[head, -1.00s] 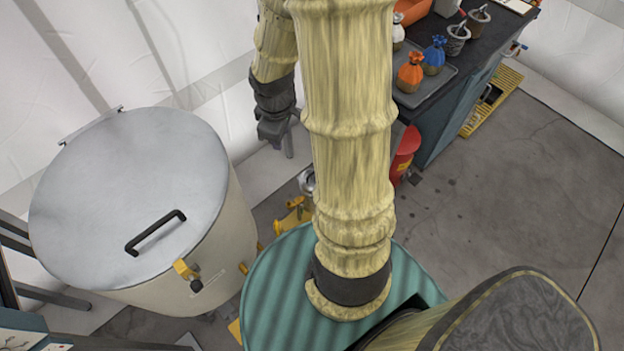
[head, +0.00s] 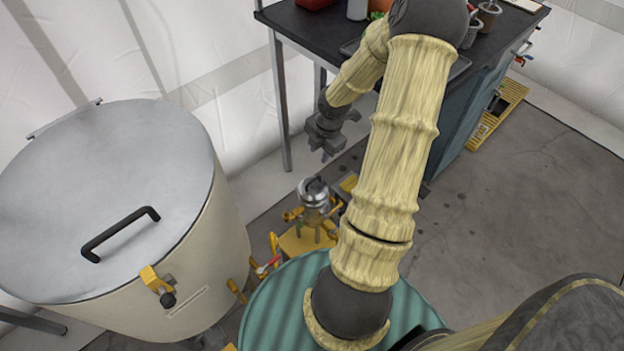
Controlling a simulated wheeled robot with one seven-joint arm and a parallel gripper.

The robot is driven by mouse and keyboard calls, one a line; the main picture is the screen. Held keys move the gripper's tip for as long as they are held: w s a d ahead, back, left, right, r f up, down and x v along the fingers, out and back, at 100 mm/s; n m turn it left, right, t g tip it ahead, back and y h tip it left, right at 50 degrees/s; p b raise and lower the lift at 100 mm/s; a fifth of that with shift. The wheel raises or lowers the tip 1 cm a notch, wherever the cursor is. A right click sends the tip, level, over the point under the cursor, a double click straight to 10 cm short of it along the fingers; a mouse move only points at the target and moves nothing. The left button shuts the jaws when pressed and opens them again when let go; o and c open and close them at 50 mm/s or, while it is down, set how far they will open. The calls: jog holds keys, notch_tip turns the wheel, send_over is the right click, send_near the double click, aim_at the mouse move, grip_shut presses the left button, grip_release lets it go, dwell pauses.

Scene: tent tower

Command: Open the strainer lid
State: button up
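A small shiny metal vessel (head: 313,197) with a dark handle on its top (head: 315,184) stands on a yellow stand at the middle of the view; its lid appears shut. A large cream vat (head: 205,245) at the left has a flat grey lid (head: 110,180) with a black bar handle (head: 120,232), and this lid lies closed. I cannot tell for sure which of the two is the strainer. My gripper (head: 331,150) hangs fingers-down above and behind the small vessel, apart from both lids. It appears empty, but its finger opening is too small to judge.
A dark-topped table (head: 300,22) with goods on it stands behind my arm. A yellow latch (head: 152,280) sits on the vat's front. A ribbed green round surface (head: 275,315) lies at the bottom middle. The floor (head: 530,200) at the right is clear.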

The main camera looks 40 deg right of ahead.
aim_at(311, 182)
jog(key=w+f+b, duration=0.1)
jog(key=f+b, duration=0.1)
jog(key=f, duration=0.3)
jog(key=w+f+b, duration=0.1)
jog(key=f+b, duration=0.1)
jog(key=f, duration=0.4)
jog(key=w+f+b, duration=0.1)
jog(key=f+b, duration=0.2)
jog(key=f, duration=0.3)
jog(key=shift+w+a+f, duration=0.1)
jog(key=shift+w+a, duration=0.15)
jog(key=shift+s, duration=0.1)
jog(key=shift+c, duration=0.2)
grip_shut()
